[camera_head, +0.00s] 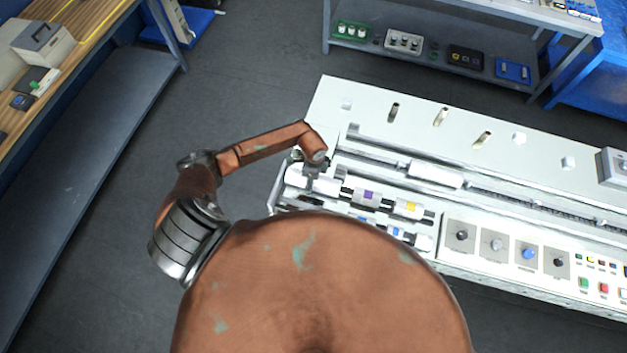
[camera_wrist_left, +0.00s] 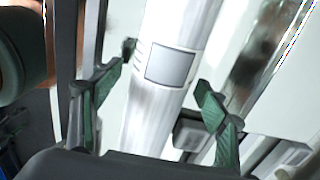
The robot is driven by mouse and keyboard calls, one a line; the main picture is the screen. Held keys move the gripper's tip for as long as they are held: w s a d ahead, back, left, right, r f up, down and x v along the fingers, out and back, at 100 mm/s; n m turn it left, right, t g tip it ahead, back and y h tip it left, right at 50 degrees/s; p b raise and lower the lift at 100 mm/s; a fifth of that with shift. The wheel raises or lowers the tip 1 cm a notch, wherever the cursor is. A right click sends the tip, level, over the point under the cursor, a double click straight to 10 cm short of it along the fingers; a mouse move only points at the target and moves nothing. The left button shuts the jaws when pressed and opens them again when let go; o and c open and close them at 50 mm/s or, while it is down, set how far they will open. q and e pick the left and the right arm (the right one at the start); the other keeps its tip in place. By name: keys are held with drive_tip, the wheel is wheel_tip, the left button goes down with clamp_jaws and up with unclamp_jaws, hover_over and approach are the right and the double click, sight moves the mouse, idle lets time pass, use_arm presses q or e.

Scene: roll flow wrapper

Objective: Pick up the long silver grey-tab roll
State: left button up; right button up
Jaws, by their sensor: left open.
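The long silver roll (camera_wrist_left: 152,120) with a square grey tab (camera_wrist_left: 171,66) runs up through the left wrist view. In the head view the roll (camera_head: 296,177) lies at the left end of the machine's roll rack, partly covered by my gripper. My left gripper (camera_head: 312,184) is over it. In the left wrist view its green fingers (camera_wrist_left: 161,84) are open, one on each side of the roll, with visible gaps between them and it. My right gripper is not in view.
Rolls with a purple tab (camera_head: 369,196) and a yellow tab (camera_head: 409,207) lie to the right. More rolls are in front, partly hidden by my body. A control panel (camera_head: 510,245) with knobs and buttons is farther right. A low shelf (camera_head: 432,57) stands behind.

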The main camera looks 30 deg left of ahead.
use_arm(q)
drive_tip(key=shift+f, duration=0.1)
drive_tip(key=shift+c, duration=0.3)
drive_tip(key=shift+w, duration=0.1)
clamp_jaws()
idle(0.4)
